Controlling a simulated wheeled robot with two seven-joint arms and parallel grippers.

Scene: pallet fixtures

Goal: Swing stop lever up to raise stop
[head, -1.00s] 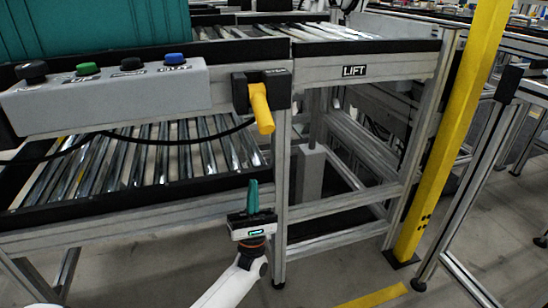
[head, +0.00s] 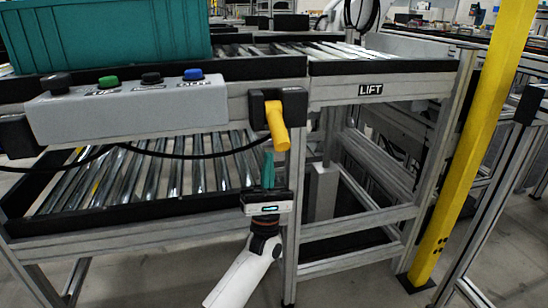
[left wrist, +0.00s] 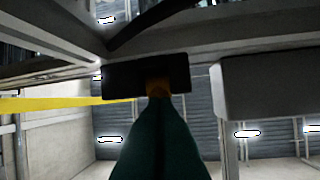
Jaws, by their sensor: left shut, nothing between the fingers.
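The yellow stop lever (head: 277,127) hangs down from a black mount (head: 262,104) on the conveyor frame, left of the LIFT label. My left gripper (head: 269,156) points up just below the lever. Its teal fingers are shut and hold nothing. In the left wrist view, the shut fingers (left wrist: 158,108) reach toward the black mount (left wrist: 120,77). A small orange-yellow part of the lever (left wrist: 158,88) shows at their tips. I cannot tell whether they touch it. The stop itself I cannot make out. My right gripper is not in view.
A grey button box (head: 125,108) with coloured buttons sits left of the lever. A black cable hangs below it. A teal crate (head: 110,35) stands on the upper conveyor. A yellow post (head: 470,150) stands at the right. The lift frame (head: 360,225) is open below.

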